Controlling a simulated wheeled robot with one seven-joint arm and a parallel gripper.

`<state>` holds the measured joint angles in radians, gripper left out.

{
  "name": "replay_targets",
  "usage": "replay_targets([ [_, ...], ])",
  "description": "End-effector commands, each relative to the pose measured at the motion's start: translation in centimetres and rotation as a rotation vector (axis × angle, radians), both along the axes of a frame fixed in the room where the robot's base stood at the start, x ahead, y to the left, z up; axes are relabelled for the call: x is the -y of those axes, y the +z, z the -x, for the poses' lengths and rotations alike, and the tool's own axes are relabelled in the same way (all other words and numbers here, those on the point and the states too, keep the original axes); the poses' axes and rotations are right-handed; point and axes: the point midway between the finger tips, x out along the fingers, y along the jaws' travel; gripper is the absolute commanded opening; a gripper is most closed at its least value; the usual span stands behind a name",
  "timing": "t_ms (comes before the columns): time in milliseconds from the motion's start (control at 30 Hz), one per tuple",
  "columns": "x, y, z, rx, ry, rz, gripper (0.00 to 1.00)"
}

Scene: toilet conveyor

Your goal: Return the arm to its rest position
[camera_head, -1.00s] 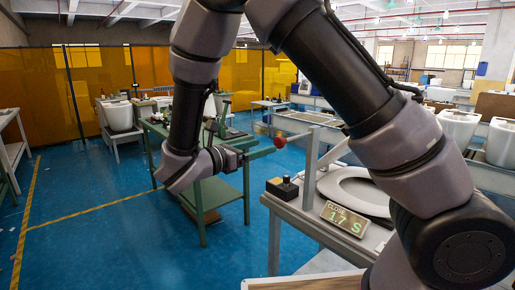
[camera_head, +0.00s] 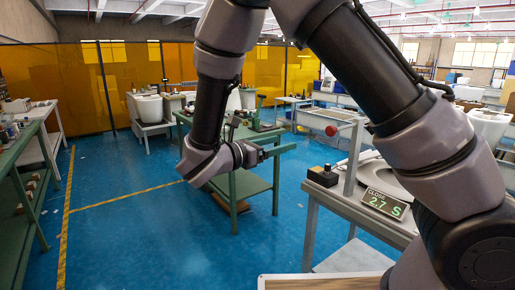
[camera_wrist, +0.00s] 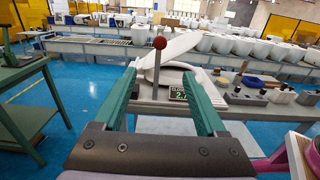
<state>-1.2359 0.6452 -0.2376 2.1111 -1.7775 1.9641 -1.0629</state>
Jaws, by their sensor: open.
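My arm hangs bent across the head view, with my gripper (camera_head: 283,150) low in the middle, pointing right. In the wrist view my gripper (camera_wrist: 160,88) has its two green fingers wide apart, with nothing held between them. Beyond the fingers is a bench (camera_head: 318,193) with a red-ball lever (camera_head: 331,131) standing upright. A white toilet seat, partly hidden behind my arm in the head view, shows in the wrist view with a raised white part (camera_wrist: 170,50). A small display (camera_head: 384,203) on the bench reads "CLOSE 2.7 S".
A green workbench (camera_head: 240,185) stands behind my gripper. Another green table (camera_head: 22,150) is at the left edge. Blue floor with yellow lines is clear at left centre.

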Motion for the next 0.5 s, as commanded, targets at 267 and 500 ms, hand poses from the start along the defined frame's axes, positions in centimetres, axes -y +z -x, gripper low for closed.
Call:
replay_targets([
  [267,2.6,0.6,0.0,-0.005,-0.084,-0.097,0.74],
  [500,6.2,1.3,0.3,0.001,-0.208,-0.246,0.74],
])
